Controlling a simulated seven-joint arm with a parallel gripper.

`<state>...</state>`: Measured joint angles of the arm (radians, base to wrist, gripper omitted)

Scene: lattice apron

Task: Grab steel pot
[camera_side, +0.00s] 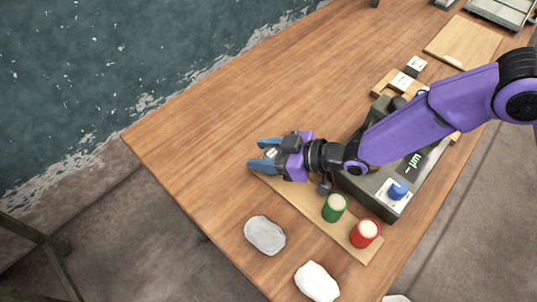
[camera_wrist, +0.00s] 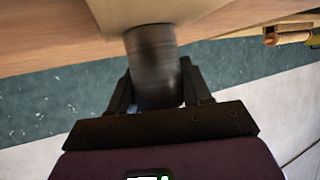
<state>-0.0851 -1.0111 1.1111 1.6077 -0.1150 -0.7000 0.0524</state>
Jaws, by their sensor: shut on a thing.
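The steel pot (camera_wrist: 152,62) is a grey metal cylinder in the wrist view. It stands between the two dark fingers of my gripper (camera_wrist: 156,84), which are shut on its sides. The pot's far end meets a pale wooden surface in that view. In the side view my gripper (camera_side: 260,156) has blue fingers near the left end of a narrow wooden board (camera_side: 300,198). A small part of the steel pot (camera_side: 271,153) shows between the fingers there; the rest is hidden by my gripper.
A green pot (camera_side: 335,208) and a red pot (camera_side: 365,233) stand on the narrow board. A dark grey box (camera_side: 378,200) with a blue knob (camera_side: 398,190) is behind them, under my arm. Grey (camera_side: 265,235) and white (camera_side: 317,282) stones lie in front. The table's left part (camera_side: 190,130) is clear.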

